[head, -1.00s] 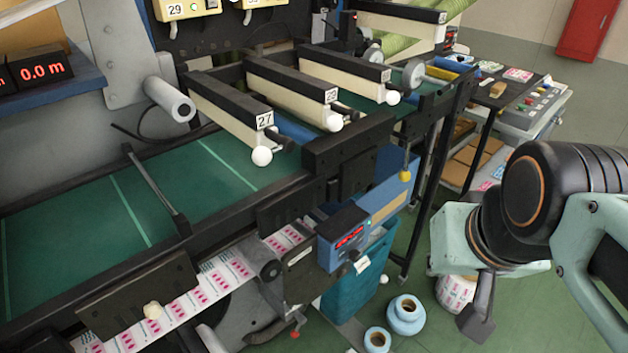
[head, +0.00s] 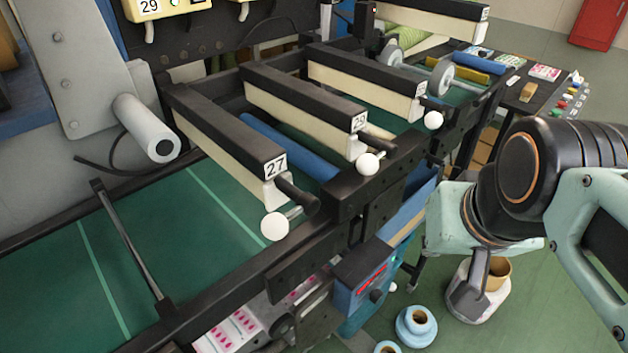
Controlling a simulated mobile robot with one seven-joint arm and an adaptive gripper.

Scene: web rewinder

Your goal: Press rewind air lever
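Several levers with white ball knobs stand along the machine's front edge, and I cannot tell which one is the rewind air lever. One white knob (head: 275,226) is beside the bar labelled 27 (head: 228,130). Another white knob (head: 368,164) is by the bar labelled 29 (head: 310,100). A third white knob (head: 433,120) is farther back. My gripper (head: 468,292) hangs at the right, clear of the machine and in front of a white roll. Only part of it shows, and I cannot tell whether it is open or shut.
A blue control box (head: 365,280) with a red display is on the machine's front. Blue-white rolls (head: 416,326) stand on the green floor below. A side table (head: 530,92) is at the back right. Floor at the far right is free.

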